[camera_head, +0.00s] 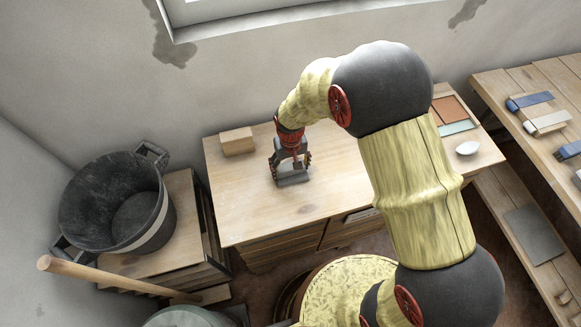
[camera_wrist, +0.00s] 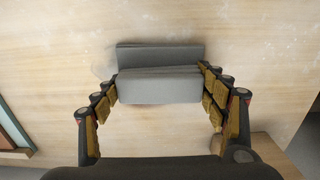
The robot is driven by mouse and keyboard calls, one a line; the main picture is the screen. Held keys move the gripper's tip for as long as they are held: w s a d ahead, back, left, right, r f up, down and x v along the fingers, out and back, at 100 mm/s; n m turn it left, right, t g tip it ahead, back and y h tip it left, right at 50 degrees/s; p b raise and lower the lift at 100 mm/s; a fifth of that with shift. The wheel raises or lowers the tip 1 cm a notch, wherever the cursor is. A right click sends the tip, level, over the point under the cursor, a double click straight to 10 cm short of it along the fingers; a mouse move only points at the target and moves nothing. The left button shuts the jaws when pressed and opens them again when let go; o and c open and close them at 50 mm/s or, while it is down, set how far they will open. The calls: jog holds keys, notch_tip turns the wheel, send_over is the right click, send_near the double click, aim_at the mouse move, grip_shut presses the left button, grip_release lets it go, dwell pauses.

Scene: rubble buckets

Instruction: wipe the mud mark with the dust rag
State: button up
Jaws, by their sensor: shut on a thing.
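My gripper (camera_head: 291,168) is over the wooden table (camera_head: 330,200), pointing down. In the wrist view my gripper (camera_wrist: 161,88) is shut on a folded grey dust rag (camera_wrist: 160,58), with a finger pad at each side. In the head view the dust rag (camera_head: 293,179) is at the tabletop, partly covered by the fingers. I cannot tell for sure how firmly it touches the wood. A faint brownish smudge, perhaps the mud mark (camera_wrist: 103,66), shows at the rag's left edge in the wrist view. Any part under the rag is hidden.
A wooden block (camera_head: 237,142) lies at the table's back left. An orange and teal panel (camera_head: 452,112) and a white bowl (camera_head: 468,147) are at the right. A black bucket (camera_head: 120,205) stands on a stand at the left. Tabletop around the rag is mostly clear.

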jog(key=shift+f, duration=0.25)
jog(key=shift+w+d+f, duration=0.1)
jog(key=shift+w+d, duration=0.15)
jog(key=shift+d, duration=0.65)
jog(key=shift+w+d+f, duration=0.1)
jog(key=shift+w+d, duration=0.1)
jog(key=shift+d, duration=1.1)
jog(key=shift+w+r+p, duration=0.1)
jog(key=shift+r+p, duration=0.6)
